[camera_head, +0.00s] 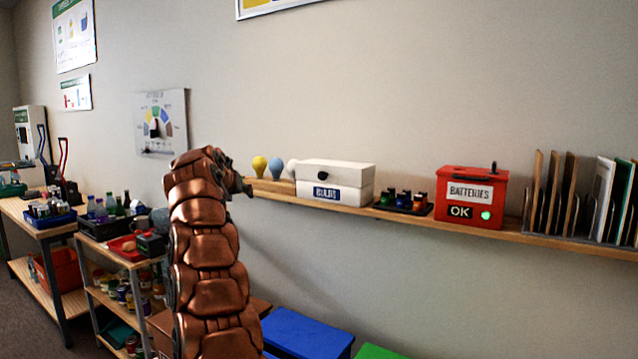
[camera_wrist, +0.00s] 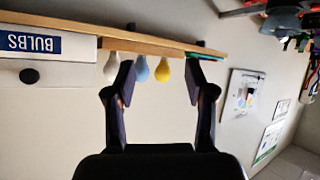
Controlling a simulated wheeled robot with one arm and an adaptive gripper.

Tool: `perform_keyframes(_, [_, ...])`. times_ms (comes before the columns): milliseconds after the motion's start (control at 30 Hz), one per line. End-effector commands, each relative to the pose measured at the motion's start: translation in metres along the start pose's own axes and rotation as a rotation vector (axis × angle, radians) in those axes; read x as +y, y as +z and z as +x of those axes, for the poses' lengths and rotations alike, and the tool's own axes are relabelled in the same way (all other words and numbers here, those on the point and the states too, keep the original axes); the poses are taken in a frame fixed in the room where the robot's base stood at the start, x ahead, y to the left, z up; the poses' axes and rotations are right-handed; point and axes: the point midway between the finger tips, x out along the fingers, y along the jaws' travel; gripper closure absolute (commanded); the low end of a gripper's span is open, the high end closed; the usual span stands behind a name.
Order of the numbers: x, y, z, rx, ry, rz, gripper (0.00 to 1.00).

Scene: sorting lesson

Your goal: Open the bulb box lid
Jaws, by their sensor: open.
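The white bulb box (camera_head: 354,195) stands on the wall shelf with a blue BULBS label on its front. Its white lid (camera_head: 350,174) appears shut, with a dark round knob (camera_head: 323,176) on the front. In the wrist view, which is upside down, the lid (camera_wrist: 65,74) and knob (camera_wrist: 29,75) are at the left edge. My gripper (camera_wrist: 160,72) is open and empty, to one side of the box and apart from it. In the head view my arm hides most of the gripper, near the shelf's left end.
White, blue (camera_head: 276,168) and yellow (camera_head: 259,166) bulbs stand left of the box on the shelf (camera_head: 400,217). A tray of small coloured items (camera_head: 404,202) and a red batteries box (camera_head: 470,197) stand to its right. The wall is close behind.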

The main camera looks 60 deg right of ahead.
Motion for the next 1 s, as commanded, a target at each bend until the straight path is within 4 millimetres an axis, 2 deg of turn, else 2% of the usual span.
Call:
perform_keyframes(100, [0.032,-0.009,0.021,0.073,0.087,0.06,0.46])
perform_keyframes(233, [0.069,-0.017,0.032,0.155,0.184,0.12,0.46])
perform_keyframes(333, [0.098,-0.02,0.036,0.22,0.259,0.163,0.46])
perform_keyframes(500, [0.144,-0.02,0.03,0.333,0.379,0.229,0.46])
perform_keyframes(700, [0.176,-0.014,0.016,0.429,0.473,0.273,0.46])
perform_keyframes(867, [0.187,-0.013,0.009,0.464,0.504,0.29,0.46])
perform_keyframes(1000, [0.192,-0.015,0.011,0.468,0.51,0.292,0.46])
